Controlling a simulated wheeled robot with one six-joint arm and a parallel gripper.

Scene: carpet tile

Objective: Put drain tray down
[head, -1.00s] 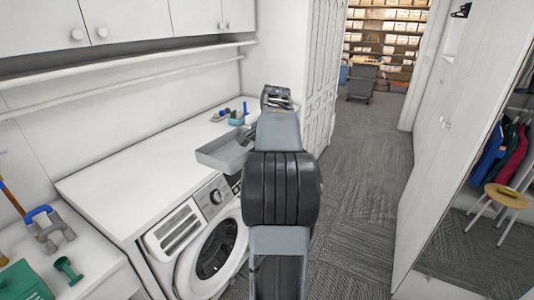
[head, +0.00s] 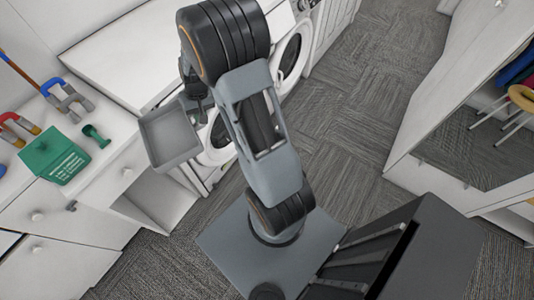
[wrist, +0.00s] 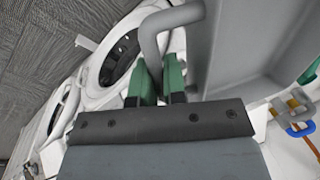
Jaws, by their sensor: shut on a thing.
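The drain tray (head: 168,138) is a shallow grey open tray, and nothing shows in it. It is held in the air in front of the gap between the left counter and the washing machine, slightly tilted in the head view. My gripper (wrist: 160,82) has green fingers shut on the tray's curved grey handle in the wrist view. The tray's grey wall (wrist: 240,45) fills the upper right there. In the head view my arm hides most of the gripper.
A washing machine (head: 217,142) stands behind my arm. Carpet (head: 345,130) is clear to the right.

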